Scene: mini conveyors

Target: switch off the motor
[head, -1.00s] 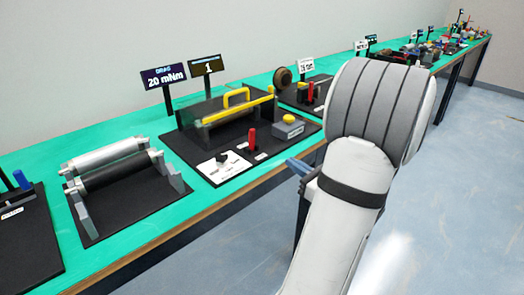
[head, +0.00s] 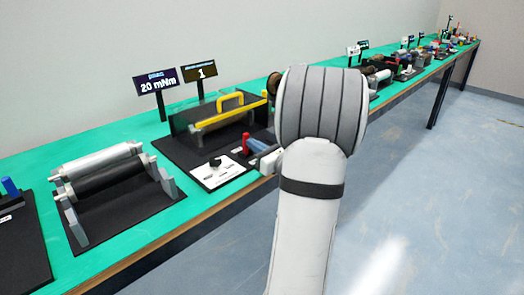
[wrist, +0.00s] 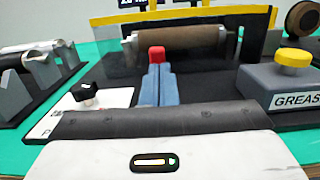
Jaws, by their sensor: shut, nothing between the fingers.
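A red lever (head: 246,143) stands on the black base of the middle station. In the wrist view its red top (wrist: 157,52) shows just beyond my fingertips, and its lower part is hidden behind them. My gripper (head: 258,146) has blue-grey fingers that are shut, with nothing between them. In the wrist view the fingers (wrist: 157,75) point at the lever; I cannot tell whether they touch it. A black knob (head: 215,163) sits on a white panel (head: 224,178) to the left of my gripper. The knob also shows in the wrist view (wrist: 85,93). No label names the motor's switch legibly.
A grey GREASE box (wrist: 262,88) with a yellow button (wrist: 293,58) stands right of my fingers. Behind the lever is a brown roller (wrist: 190,38) under a yellow bar (head: 228,118). Two signs (head: 157,83) (head: 199,73) stand behind. A roller station (head: 105,175) is at left.

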